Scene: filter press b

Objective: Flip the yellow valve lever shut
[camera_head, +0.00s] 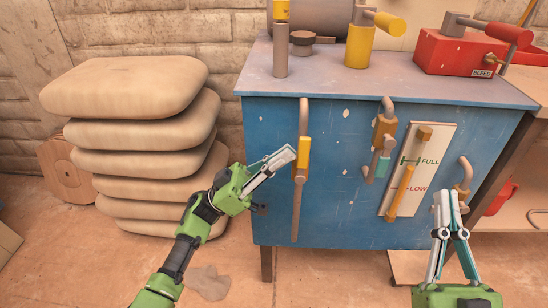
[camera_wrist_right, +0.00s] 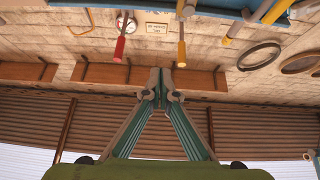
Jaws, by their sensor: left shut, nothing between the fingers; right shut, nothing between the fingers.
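The yellow valve lever (camera_head: 304,151) stands upright along a thin brown pipe (camera_head: 297,210) on the front of the blue cabinet (camera_head: 335,215). The orange-brown valve fitting sits at its lower end. My left gripper (camera_head: 289,152) is shut and empty, its fingertips just left of the lever; I cannot tell whether they touch it. My right gripper (camera_head: 449,198) is shut and empty in front of the cabinet's right side, away from the lever. Its closed fingers also show in the right wrist view (camera_wrist_right: 160,80), where I cannot make out this lever.
A red BLEED box (camera_head: 455,53) stands on the cabinet top. Stacked tan sacks (camera_head: 145,130) stand left. A red-handled lever (camera_wrist_right: 119,48) shows in the wrist view.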

